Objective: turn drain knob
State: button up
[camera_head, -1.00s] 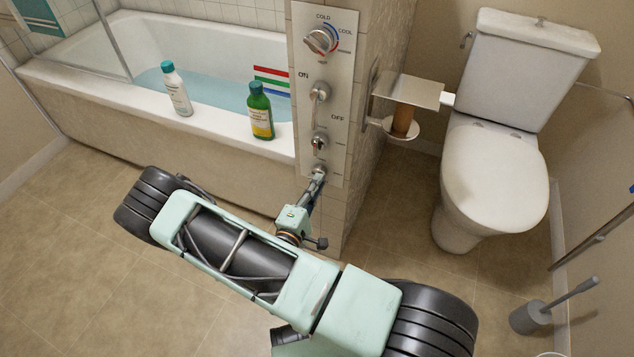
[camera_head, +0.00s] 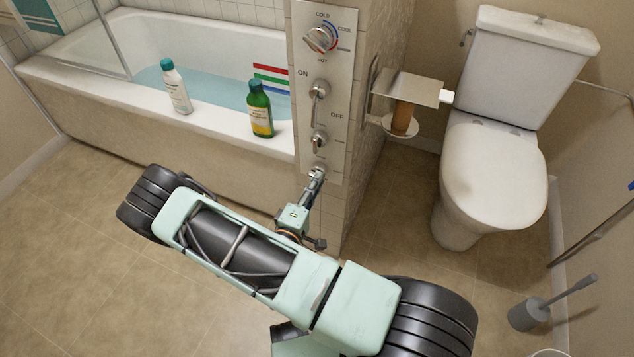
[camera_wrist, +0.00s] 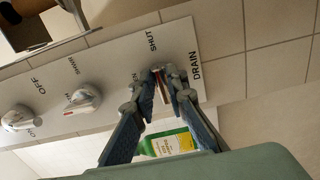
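The drain knob (camera_wrist: 160,84) is a small metal knob at the end of the wall panel (camera_wrist: 116,76), between the labels SHUT and DRAIN in the wrist view. In the head view it is the lowest control on the panel (camera_head: 335,75), mostly covered by my gripper (camera_head: 316,176). In the wrist view, my gripper (camera_wrist: 161,82) has its two dark fingertips close on either side of the knob and looks shut on it. The fingertips hide part of the knob, so its exact angle is hard to read.
Other knobs (camera_head: 319,140) sit above on the panel, with the temperature dial (camera_head: 320,39) at the top. A green bottle (camera_head: 260,110) and a white bottle (camera_head: 176,87) stand on the bathtub rim (camera_head: 215,125). A paper holder (camera_head: 408,90) and toilet (camera_head: 490,180) are to the right.

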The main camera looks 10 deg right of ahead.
jog(key=shift+o, duration=1.3)
